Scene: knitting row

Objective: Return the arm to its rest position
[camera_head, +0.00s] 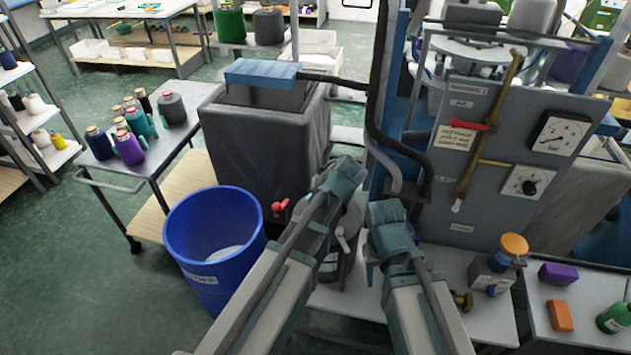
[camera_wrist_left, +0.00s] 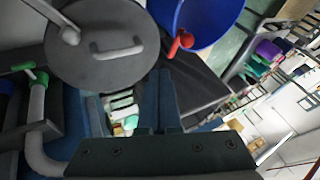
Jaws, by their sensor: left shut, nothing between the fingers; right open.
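My left gripper (camera_head: 345,178) is shut and empty. In the head view it is raised in front of the dark grey covered tank, above the machine's lower front. In the left wrist view its two fingers (camera_wrist_left: 158,100) lie close together with nothing held between them. My right gripper (camera_head: 386,213) is open and empty just to the right, in front of the grey control panel. Its fingers are mostly hidden behind its own body. Both arms reach up from the bottom edge of the head view.
A blue bin (camera_head: 214,237) stands left of my left arm. A red valve handle (camera_head: 280,205) juts from the dark tank (camera_head: 262,150). A grey control panel (camera_head: 505,165) with dials stands at right. A round grey lid (camera_wrist_left: 103,62) fills the wrist view's upper left.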

